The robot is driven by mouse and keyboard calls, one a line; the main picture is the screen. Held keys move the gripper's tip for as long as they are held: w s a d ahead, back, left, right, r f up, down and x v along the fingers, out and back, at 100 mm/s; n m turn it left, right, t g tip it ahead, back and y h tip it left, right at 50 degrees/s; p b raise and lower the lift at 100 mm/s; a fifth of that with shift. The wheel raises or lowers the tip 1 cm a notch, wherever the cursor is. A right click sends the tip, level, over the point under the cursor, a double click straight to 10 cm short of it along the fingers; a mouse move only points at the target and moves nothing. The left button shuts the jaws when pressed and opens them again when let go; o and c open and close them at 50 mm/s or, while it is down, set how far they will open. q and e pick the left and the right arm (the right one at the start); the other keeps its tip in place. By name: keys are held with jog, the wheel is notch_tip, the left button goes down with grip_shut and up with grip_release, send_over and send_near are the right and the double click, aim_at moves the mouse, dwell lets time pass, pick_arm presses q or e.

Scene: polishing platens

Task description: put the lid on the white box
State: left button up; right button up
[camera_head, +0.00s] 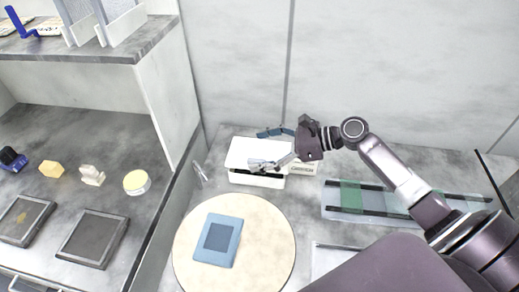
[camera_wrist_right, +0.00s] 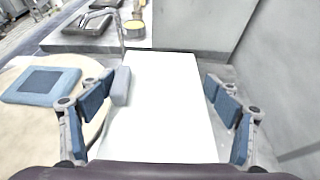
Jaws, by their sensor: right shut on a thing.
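The white lid (camera_head: 246,150) lies over the white box (camera_head: 256,181) at the back of the counter. A dark gap shows between lid and box at the front, so I cannot tell whether it is fully seated. My right gripper (camera_head: 258,149) reaches in from the right and is shut on the lid, one finger at its front edge and one at its back. In the right wrist view, the lid (camera_wrist_right: 158,115) fills the space between the fingers of the gripper (camera_wrist_right: 165,88). The box is hidden beneath the lid there. My left gripper is not in view.
A round cream platen (camera_head: 267,268) with a blue square pad (camera_head: 218,240) lies in front of the box. A glass tray with green strips (camera_head: 350,196) lies to the right. A small labelled box (camera_head: 303,168) touches or nearly touches the white box. Walls stand behind and left.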

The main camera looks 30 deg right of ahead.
jog(key=shift+f, duration=0.45)
jog(key=shift+f, duration=0.1)
jog(key=shift+a+f+b, duration=0.1)
jog(key=shift+f+b, duration=0.45)
jog(key=shift+b, duration=0.35)
jog(key=shift+r, duration=0.1)
jog(key=o, duration=1.2)
jog(key=shift+o, duration=0.2)
